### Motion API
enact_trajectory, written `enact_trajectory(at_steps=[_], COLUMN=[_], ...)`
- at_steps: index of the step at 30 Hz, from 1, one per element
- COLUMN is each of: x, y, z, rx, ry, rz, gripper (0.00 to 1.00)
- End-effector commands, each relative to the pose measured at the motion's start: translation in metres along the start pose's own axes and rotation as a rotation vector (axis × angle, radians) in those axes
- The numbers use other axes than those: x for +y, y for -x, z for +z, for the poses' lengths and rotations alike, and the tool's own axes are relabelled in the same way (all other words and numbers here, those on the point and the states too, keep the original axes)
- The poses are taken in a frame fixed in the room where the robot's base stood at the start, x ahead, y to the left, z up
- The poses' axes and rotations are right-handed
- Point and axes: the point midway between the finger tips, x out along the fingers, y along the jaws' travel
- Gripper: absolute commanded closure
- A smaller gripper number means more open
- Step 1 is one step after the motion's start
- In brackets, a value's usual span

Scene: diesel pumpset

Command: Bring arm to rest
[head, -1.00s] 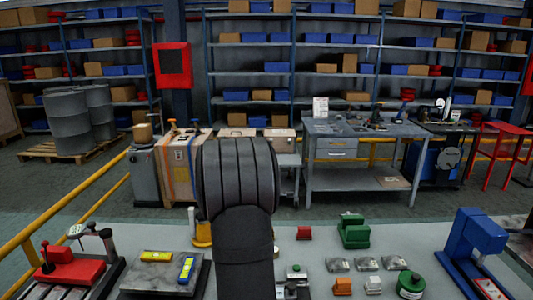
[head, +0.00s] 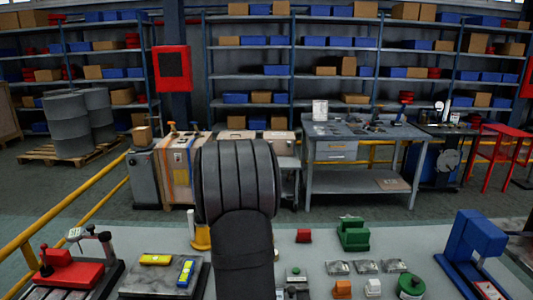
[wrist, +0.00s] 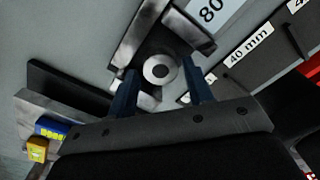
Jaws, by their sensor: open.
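My gripper (wrist: 162,95) shows in the wrist view with its two blue fingers apart. A round pale piece with a dark centre (wrist: 159,70) shows between and beyond the fingers, in front of a grey metal block (wrist: 150,35). I cannot tell whether the fingers touch it. In the head view my dark arm link stands upright at the middle, and my gripper does not show there.
A "40 mm" label (wrist: 248,50) lies near my gripper. A yellow rail (head: 65,220) runs at left.

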Motion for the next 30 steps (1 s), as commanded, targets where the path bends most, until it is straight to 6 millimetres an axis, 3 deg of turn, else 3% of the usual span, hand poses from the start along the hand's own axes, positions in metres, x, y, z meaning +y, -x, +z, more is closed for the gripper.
enact_trajectory(at_steps=[3,6,21,24,30], x=[-0.001,0.001,0.000,-0.001,-0.001], y=[-0.022,0.006,0.106,0.076,0.036], z=[-0.001,0.001,0.000,-0.001,-0.001], rx=[0.003,-0.004,-0.003,0.005,0.004], ry=[0.000,0.000,0.000,0.000,0.000], rz=[-0.004,0.005,0.003,-0.006,-0.005], gripper=[0.53,0.53,0.53,0.53,0.53])
